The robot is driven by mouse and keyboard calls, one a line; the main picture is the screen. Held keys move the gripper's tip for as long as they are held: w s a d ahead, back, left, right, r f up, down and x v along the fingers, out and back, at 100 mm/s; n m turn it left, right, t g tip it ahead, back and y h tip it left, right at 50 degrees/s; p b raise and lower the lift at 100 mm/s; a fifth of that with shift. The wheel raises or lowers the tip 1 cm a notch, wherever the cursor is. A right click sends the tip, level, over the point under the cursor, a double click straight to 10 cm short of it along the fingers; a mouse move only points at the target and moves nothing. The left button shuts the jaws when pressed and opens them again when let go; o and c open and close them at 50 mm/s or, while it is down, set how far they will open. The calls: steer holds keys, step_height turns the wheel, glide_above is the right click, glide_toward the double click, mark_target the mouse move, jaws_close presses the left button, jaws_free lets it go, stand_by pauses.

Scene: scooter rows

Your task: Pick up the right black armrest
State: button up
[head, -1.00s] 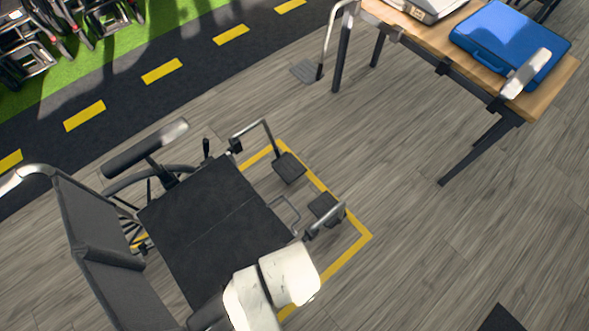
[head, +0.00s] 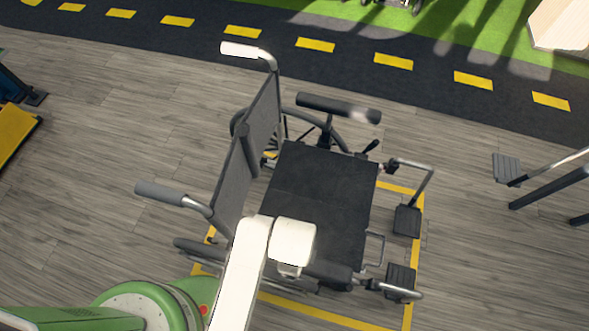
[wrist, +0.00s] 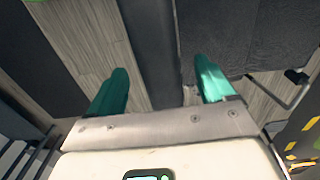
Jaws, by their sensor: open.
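A wheelchair stands on the wood floor with a black seat (head: 318,200). Its near black armrest (head: 328,274), on the sitter's right, is partly covered by my white arm in the head view. The far black armrest (head: 335,107) is in full sight. In the wrist view, my gripper (wrist: 162,70) is open, with two green fingers apart. A long dark bar, which looks like the near armrest (wrist: 153,45), runs between the fingers' lines. Contact cannot be told. In the head view the fingers are hidden behind my white wrist.
The backrest (head: 246,155) and grey push handle (head: 160,193) rise left of the seat.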

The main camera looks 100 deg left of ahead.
steer(key=shift+w+d+f, duration=0.1)
steer(key=shift+f, duration=2.15)
steer(key=c, duration=1.4)
